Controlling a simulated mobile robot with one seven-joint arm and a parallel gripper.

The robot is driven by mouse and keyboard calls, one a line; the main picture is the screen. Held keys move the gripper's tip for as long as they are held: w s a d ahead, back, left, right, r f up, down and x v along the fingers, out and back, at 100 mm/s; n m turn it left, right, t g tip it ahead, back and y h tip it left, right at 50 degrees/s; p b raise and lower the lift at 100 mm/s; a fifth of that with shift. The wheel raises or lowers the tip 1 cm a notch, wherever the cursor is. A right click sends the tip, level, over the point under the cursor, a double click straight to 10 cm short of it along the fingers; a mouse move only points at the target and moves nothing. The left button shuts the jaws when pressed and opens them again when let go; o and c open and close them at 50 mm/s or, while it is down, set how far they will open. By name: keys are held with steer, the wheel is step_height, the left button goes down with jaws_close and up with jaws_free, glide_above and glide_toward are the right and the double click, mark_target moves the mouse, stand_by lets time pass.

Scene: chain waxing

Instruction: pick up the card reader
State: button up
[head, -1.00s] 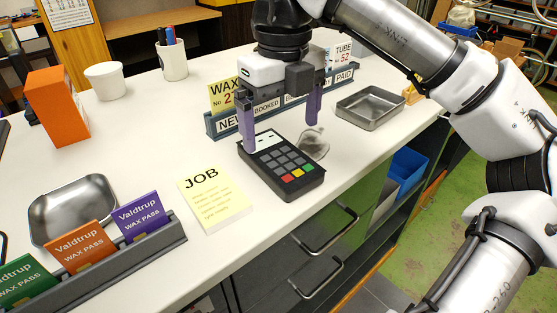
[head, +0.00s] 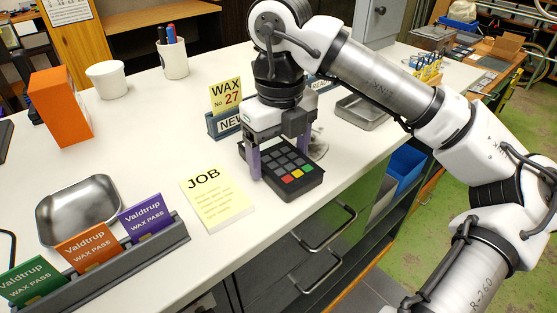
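The card reader (head: 291,172) is a black device with grey keys and red, yellow and green buttons, lying on the white counter. My gripper (head: 280,160) is low over its far half, with its purple fingers spread on the two sides. The left finger stands beside the reader's left edge. The gripper body covers the reader's far end and screen. I cannot tell whether the fingers touch the reader.
A yellow JOB pad (head: 215,199) lies left of the reader. A grey sign rack (head: 218,128) with a WAX card stands behind, and a metal tray (head: 362,112) sits to the right. The wax pass rack (head: 125,262) is at front left. The counter's front edge is close to the reader.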

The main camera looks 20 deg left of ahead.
mark_target(280, 158)
steer(key=c, duration=0.7)
steer(key=shift+r, duration=0.15)
steer(key=shift+c, duration=0.2)
step_height(280, 158, up, 20)
steer(key=p, duration=0.4)
